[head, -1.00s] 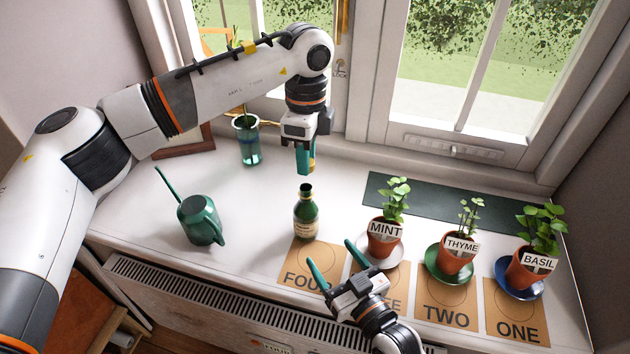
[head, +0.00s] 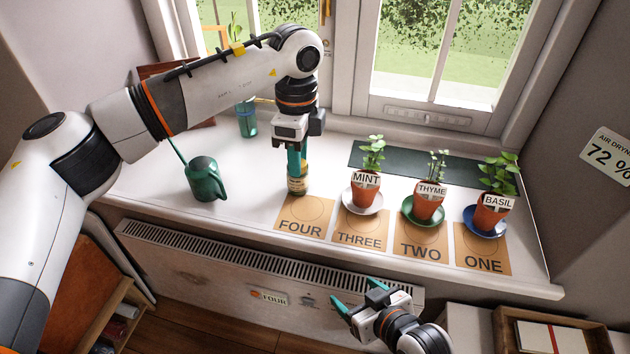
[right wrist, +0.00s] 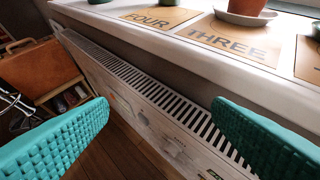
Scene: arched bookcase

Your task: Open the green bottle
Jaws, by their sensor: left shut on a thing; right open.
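My right gripper (head: 358,296) is open and empty in front of the sill, low by the radiator. Its two teal fingers stand wide apart in the right wrist view (right wrist: 160,130), with nothing between them.
A green watering can (head: 204,180) stands left of the bottle. Potted mint (head: 365,191), thyme (head: 429,203) and basil (head: 491,212) stand on saucers to the right. A glass vase (head: 247,120) is behind. The radiator (head: 270,265) runs below the sill's front edge.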

